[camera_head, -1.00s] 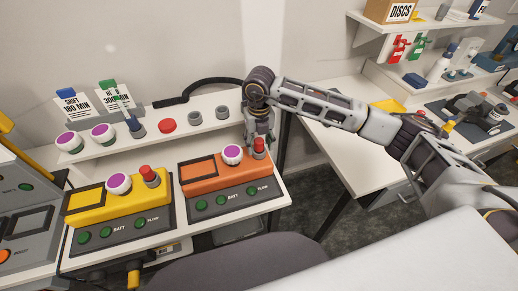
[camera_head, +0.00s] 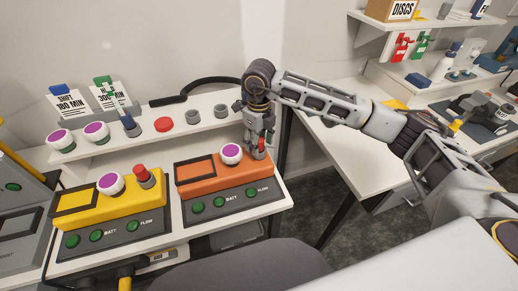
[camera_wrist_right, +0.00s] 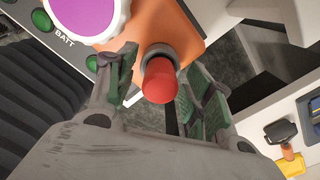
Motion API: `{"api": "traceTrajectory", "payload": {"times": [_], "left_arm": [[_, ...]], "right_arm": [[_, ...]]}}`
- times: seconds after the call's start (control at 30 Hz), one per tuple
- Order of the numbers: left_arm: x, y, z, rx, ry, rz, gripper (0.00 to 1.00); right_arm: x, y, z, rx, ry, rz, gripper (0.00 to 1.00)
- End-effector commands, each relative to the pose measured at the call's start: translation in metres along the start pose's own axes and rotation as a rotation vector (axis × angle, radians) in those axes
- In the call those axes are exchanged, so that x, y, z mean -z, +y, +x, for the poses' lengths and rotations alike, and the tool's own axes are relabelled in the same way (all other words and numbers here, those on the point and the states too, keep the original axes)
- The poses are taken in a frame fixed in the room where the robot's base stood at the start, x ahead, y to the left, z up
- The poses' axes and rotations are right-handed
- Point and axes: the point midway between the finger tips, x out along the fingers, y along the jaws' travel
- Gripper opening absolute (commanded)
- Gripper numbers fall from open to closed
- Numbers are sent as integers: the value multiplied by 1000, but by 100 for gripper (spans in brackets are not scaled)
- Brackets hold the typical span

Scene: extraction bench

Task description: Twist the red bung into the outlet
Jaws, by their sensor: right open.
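The orange unit (camera_head: 207,187) stands at the right end of the bench. A red bung (camera_wrist_right: 160,82) sits at the grey outlet (camera_wrist_right: 155,51) on its right end. Whether the bung is fully seated cannot be told. My right gripper (camera_head: 260,143) reaches down over this outlet and hides most of the bung in the head view. In the right wrist view the right gripper (camera_wrist_right: 165,88) is open, a green-padded finger on each side of the bung, with gaps visible. My left gripper is not in view.
A yellow unit (camera_head: 112,212) with its own red bung (camera_head: 138,170) stands to the left. Purple-topped white caps (camera_head: 231,154) sit on both units, one close beside my right gripper. A shelf (camera_head: 180,137) behind holds several caps and collars.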

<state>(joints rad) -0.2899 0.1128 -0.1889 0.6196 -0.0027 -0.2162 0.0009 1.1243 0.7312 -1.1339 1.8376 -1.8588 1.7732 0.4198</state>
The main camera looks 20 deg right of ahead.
Motion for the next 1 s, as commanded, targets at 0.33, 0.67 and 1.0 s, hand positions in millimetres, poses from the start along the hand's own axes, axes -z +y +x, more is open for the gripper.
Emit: {"api": "traceTrajectory", "payload": {"times": [0.33,0.67,1.0], "left_arm": [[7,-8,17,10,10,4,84],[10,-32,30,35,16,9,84],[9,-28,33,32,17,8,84]], "right_arm": [[0,0,2,0,-1,-201,52],[0,0,2,0,0,-393,52],[0,0,0,1,0,-476,52]]}}
